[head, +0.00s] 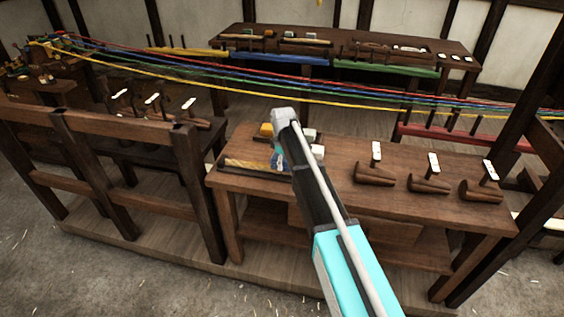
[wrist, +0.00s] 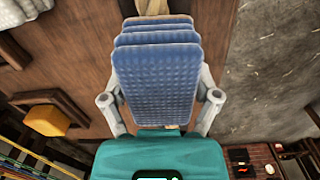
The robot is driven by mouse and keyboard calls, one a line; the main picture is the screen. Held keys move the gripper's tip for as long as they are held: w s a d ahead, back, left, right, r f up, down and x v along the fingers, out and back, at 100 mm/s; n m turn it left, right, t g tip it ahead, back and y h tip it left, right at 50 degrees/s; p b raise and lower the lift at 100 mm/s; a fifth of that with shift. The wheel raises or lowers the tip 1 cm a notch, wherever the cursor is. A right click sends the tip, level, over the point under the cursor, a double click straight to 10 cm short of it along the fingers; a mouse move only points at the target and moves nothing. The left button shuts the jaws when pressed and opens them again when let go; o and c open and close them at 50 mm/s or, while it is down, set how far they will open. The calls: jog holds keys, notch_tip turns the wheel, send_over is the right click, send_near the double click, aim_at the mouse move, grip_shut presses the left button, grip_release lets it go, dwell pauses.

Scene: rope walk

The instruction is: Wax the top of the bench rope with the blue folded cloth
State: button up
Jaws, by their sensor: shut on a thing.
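The blue folded cloth (wrist: 157,75) fills the middle of the wrist view, with its folds stacked at the top. My gripper (wrist: 160,98) is shut on it, one finger at each side. In the head view a bit of the cloth (head: 277,157) shows below my gripper (head: 280,148), beside the tan bench rope (head: 246,164) near the bench's left end. In the wrist view a short piece of the rope (wrist: 152,7) shows beyond the cloth; the cloth hides the rest. I cannot tell whether cloth and rope touch.
The wooden bench (head: 338,189) carries dark wooden tools with white tags (head: 376,176) to the right. A yellow block (wrist: 46,120) sits in a dark frame left of the cloth. Coloured strands (head: 300,84) stretch across behind the bench.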

jog(key=shift+d, duration=0.1)
jog(key=shift+s+d, duration=0.15)
jog(key=shift+d, duration=0.7)
jog(key=shift+s+d, duration=0.15)
jog(key=shift+d, duration=0.65)
jog(key=shift+d, duration=0.2)
jog(key=shift+s+d, duration=0.15)
jog(key=shift+d, duration=0.65)
jog(key=shift+s+d, duration=0.1)
jog(key=shift+d, duration=0.65)
jog(key=shift+d, duration=0.1)
jog(key=shift+s+d+f, duration=0.1)
jog(key=shift+s+d, duration=0.05)
jog(key=shift+d, duration=0.7)
jog(key=shift+s+d, duration=0.15)
jog(key=shift+d, duration=0.65)
jog(key=shift+w+a, duration=0.1)
